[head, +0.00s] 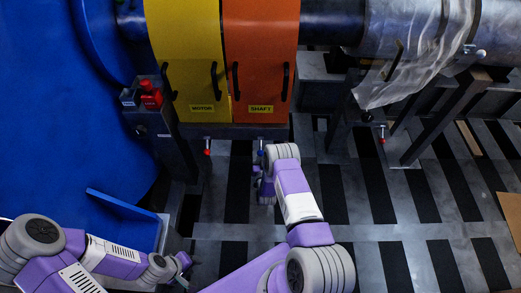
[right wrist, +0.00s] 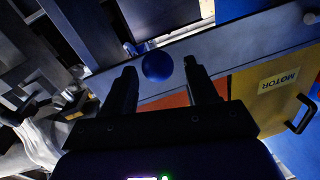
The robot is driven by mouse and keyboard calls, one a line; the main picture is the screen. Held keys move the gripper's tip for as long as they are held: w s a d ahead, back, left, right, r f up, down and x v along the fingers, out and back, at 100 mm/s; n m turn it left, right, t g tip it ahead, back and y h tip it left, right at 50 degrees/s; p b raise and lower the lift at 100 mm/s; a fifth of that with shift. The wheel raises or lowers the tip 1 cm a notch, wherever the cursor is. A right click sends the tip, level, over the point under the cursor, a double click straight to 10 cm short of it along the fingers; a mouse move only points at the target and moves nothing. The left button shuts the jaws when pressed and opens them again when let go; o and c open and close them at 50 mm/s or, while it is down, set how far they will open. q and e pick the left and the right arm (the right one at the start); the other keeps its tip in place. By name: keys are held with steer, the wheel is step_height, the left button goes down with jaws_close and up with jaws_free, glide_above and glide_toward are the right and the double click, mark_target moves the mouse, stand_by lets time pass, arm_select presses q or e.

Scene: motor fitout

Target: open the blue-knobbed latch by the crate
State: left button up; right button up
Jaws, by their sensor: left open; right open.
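The blue-knobbed latch (head: 261,152) sits below the orange SHAFT door in the head view, on the lower edge of the machine housing. In the right wrist view its round blue knob (right wrist: 157,66) appears between the fingertips of my right gripper (right wrist: 160,74). That gripper is open, and I cannot tell whether either finger touches the knob. In the head view my right gripper (head: 265,178) is just below the knob, partly hidden by my arm. My left gripper (head: 182,264) is open and empty at the lower left. I cannot clearly identify a crate.
A red knob (head: 207,152) hangs below the yellow MOTOR door (head: 187,60), left of the blue one. Another red knob (head: 381,138) is at the right. The orange door (head: 260,55) has a black handle. A red-button box (head: 150,97) stands left. The slatted floor is mostly clear.

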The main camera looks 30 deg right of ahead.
mark_target(261, 152)
steer(key=shift+b+x, duration=0.35)
steer(key=shift+x, duration=1.15)
jaws_close()
